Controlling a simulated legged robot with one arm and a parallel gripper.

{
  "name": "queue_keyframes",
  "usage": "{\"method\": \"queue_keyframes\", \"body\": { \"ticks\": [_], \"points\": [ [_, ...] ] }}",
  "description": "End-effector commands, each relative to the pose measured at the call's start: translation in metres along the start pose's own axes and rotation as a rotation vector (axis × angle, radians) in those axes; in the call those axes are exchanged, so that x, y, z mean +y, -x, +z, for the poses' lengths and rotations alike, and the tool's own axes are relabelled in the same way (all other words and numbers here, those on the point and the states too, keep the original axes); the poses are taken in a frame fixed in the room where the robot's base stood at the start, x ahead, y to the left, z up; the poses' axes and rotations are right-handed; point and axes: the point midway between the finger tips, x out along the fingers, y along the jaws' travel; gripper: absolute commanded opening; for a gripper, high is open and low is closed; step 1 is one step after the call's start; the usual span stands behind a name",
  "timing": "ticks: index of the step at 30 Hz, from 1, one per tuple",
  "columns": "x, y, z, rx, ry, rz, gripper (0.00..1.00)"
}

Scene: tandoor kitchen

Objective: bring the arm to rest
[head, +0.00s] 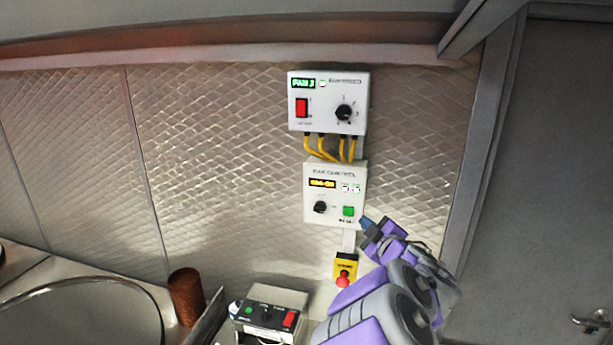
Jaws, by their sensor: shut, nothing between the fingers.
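My gripper (368,226) is at the lower right of the middle of the head view, at the end of my purple and grey arm. Its fingers are shut with nothing seen between them. The fingertips are close to the lower right corner of the gas control box (334,190), near its green button (348,211). I cannot tell whether they touch it. The gas control box is white with an orange display and a black knob.
A white fan box (328,101) hangs above, joined by yellow cables (328,150). A red emergency button (343,278) sits below on yellow. A small control box (268,315), a brown cylinder (186,296) and a round metal rim (80,290) are lower left. A grey door (550,180) stands right.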

Motion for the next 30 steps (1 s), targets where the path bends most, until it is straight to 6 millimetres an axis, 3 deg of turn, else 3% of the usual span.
{"method": "queue_keyframes", "body": {
  "ticks": [4, 8, 11, 14, 17, 22, 30],
  "points": [
    [0.023, 0.033, 0.036, -0.211, -0.064, 0.148, 0.0],
    [0.027, 0.072, 0.069, -0.404, -0.163, 0.236, 0.0],
    [0.015, 0.106, 0.094, -0.549, -0.257, 0.272, 0.0],
    [-0.01, 0.142, 0.113, -0.686, -0.362, 0.28, 0.0],
    [-0.047, 0.179, 0.131, -0.824, -0.47, 0.253, 0.0],
    [-0.133, 0.242, 0.148, -1.054, -0.647, 0.13, 0.0],
    [-0.28, 0.351, 0.137, -1.385, -0.826, -0.221, 0.0]
  ]
}}
